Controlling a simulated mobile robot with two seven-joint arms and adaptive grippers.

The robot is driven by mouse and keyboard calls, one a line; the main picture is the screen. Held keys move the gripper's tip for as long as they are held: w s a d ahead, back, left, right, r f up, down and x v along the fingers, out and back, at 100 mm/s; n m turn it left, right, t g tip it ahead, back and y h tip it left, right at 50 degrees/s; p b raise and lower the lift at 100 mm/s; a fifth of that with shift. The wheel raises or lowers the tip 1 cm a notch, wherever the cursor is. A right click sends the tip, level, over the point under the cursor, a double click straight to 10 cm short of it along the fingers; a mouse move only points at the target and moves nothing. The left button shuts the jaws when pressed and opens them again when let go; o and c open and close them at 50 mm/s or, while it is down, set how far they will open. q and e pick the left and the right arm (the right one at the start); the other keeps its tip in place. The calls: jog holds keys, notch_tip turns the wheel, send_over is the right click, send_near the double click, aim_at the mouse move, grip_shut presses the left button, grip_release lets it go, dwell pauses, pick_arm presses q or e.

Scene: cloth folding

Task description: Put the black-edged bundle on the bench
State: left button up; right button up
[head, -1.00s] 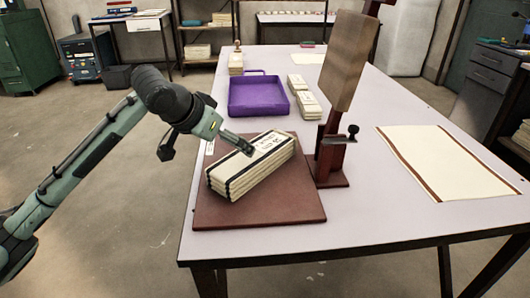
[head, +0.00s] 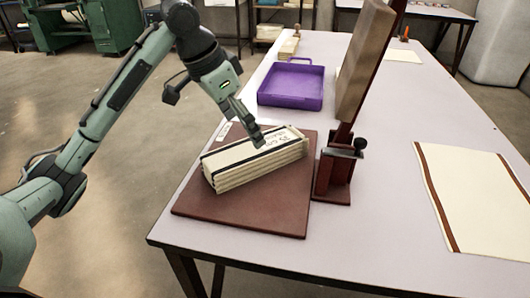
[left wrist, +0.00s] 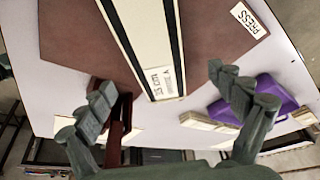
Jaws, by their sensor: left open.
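The black-edged bundle (head: 255,168) is a cream folded stack with dark bands along its edges and a printed label. It lies at a slant on the brown press board (head: 245,217), on the pale bench (head: 400,250). In the left wrist view the bundle (left wrist: 143,35) runs down the middle, its labelled end towards the space between the fingers. My left gripper (head: 253,134) points steeply down over the bundle's upper side in the head view. Its fingers (left wrist: 160,85) are spread apart with nothing held. I cannot tell whether they touch the bundle. My right gripper is not in view.
A dark red press stand (head: 336,178) with a tall wooden paddle (head: 364,60) stands right of the board. A purple tray (head: 291,84) sits behind. A brown-striped cream cloth (head: 485,205) lies at right. Bare bench shows between stand and cloth.

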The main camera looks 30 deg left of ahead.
aim_at(257, 151)
pick_arm(q)
jog(key=shift+f, duration=0.3)
jog(key=x, duration=0.3)
jog(key=b+x, duration=0.1)
jog(key=x, duration=0.2)
jog(key=shift+d+f, duration=0.25)
jog(key=shift+d, duration=0.05)
jog(key=shift+w+f, duration=0.15)
jog(key=shift+f, duration=0.1)
jog(key=c, duration=0.5)
jog(key=shift+r, duration=0.1)
jog(key=c, duration=1.1)
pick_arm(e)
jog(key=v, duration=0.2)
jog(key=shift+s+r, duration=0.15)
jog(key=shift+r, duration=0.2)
